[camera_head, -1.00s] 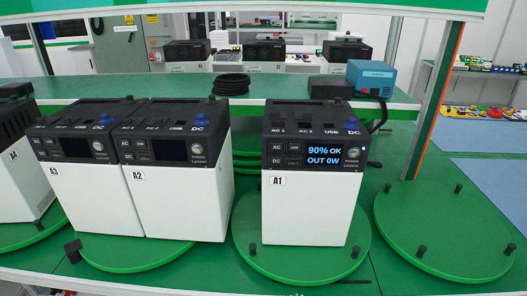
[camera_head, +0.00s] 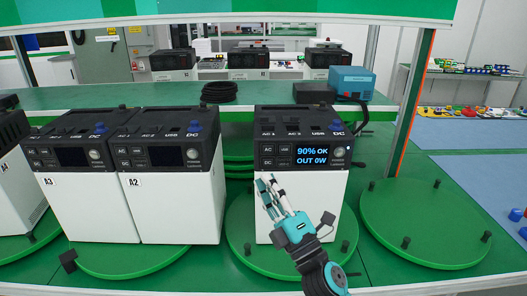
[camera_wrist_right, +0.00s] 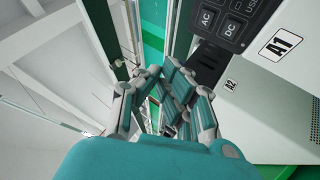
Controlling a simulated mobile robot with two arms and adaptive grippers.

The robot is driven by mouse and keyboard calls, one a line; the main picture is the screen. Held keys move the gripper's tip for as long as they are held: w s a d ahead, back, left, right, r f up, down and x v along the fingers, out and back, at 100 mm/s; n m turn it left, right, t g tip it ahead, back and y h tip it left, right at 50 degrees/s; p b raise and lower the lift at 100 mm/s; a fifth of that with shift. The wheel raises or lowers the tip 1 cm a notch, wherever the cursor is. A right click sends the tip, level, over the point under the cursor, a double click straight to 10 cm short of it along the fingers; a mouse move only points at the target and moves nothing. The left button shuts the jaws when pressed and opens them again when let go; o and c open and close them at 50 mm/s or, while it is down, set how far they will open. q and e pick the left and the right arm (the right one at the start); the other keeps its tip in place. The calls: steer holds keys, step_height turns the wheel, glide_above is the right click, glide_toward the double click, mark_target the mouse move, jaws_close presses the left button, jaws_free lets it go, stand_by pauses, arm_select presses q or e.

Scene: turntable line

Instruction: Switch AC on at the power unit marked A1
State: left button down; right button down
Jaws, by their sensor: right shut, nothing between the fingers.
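The power unit A1 (camera_head: 325,190) stands upright on a green round turntable (camera_head: 240,240), its lit screen (camera_head: 311,155) reading "90% OK" and "OUT 0W". Its AC button (camera_head: 268,149) is at the upper left of the dark panel. My right gripper (camera_head: 268,183) is shut and empty in front of the unit's lower left front, its fingertips below the AC button and covering the label area. In the right wrist view the fingers (camera_wrist_right: 172,82) point past the AC button (camera_wrist_right: 208,18), and the A1 label (camera_wrist_right: 281,44) shows at right. My left gripper is not in view.
Units A2 (camera_head: 180,205) and A3 (camera_head: 90,210) stand close together on the left with dark screens. An empty turntable (camera_head: 425,220) with small pegs is at right. A blue box (camera_head: 352,80) and coiled black cable (camera_head: 219,91) sit on the shelf behind.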

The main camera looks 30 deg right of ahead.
mark_target(268, 149)
steer(key=shift+s+a+r+n+y, duration=0.1)
steer(key=shift+a+r+n+y, duration=0.15)
steer(key=shift+r+n+y, duration=0.25)
steer(key=shift+f, duration=0.15)
steer(key=w+d, duration=0.4)
steer(key=w, duration=0.3)
steer(key=shift+w+d, duration=0.3)
steer(key=shift+d, duration=0.05)
stand_by(1.1)
steer(key=shift+w+d, duration=0.2)
steer(key=shift+w, duration=0.15)
steer(key=shift+w+d+b, duration=0.2)
steer(key=shift+w+b, duration=0.05)
steer(key=shift+b, duration=0.1)
stand_by(0.5)
steer(key=shift+s+a, duration=0.1)
steer(key=shift+s, duration=0.05)
steer(key=shift+s+a, duration=0.3)
steer(key=shift+s, duration=0.2)
